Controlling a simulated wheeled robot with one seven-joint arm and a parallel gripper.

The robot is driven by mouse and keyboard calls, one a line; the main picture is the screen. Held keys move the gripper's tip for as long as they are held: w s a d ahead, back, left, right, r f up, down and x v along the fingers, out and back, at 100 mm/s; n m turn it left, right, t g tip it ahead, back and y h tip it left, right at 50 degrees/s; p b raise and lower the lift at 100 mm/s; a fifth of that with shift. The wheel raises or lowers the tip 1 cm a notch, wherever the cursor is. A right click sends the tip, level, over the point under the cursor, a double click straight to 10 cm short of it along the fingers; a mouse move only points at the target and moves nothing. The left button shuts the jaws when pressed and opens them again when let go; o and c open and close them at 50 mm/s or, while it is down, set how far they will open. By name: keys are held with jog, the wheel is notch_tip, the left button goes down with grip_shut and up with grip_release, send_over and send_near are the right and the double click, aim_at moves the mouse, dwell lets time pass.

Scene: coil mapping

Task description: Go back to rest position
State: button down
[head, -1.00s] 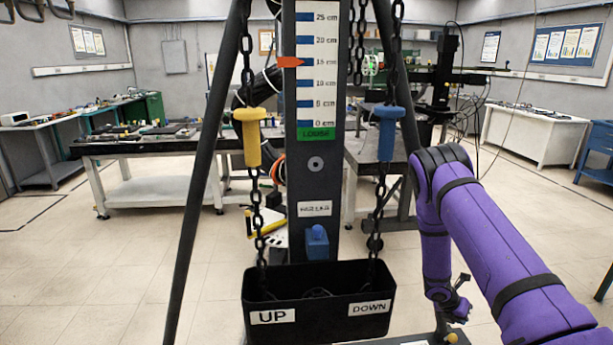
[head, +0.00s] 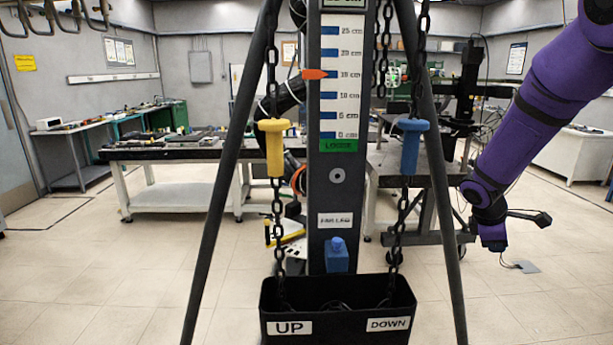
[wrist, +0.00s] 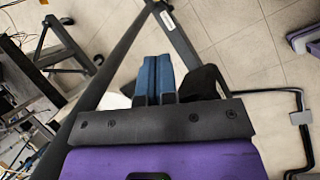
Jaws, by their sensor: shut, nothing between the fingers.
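My gripper (head: 493,241) hangs at the right of the head view, below my raised purple arm. It is clear of the chain stand. In the wrist view its blue fingers (wrist: 155,78) are together with nothing between them. The yellow handle (head: 274,146) hangs on the left chain and the blue handle (head: 410,145) on the right chain. The orange pointer (head: 315,74) is at about 15 cm on the scale (head: 343,85). The black bin (head: 337,305) below is labelled UP and DOWN.
Dark slanted stand legs (head: 213,220) flank the column, the right one between the column and my arm. A workbench (head: 185,152) stands behind, and a white table (head: 578,158) at the far right. The floor (head: 110,285) at left is open.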

jog(key=s+a+r+m+y, duration=0.1)
jog(key=s+a+r+m, duration=0.3)
jog(key=s+r, duration=0.4)
jog(key=s+a+r+m+t+y, duration=0.2)
jog(key=s+a+r+m, duration=0.2)
jog(key=s, duration=0.7)
jog(key=s+a+r+m+t+y, duration=0.2)
jog(key=s+a+r+m, duration=0.2)
jog(key=s, duration=0.6)
notch_tip(320, 180, up, 4)
jog(key=a, duration=0.2)
jog(key=shift+s+a+f, duration=0.15)
jog(key=shift+s+a, duration=0.2)
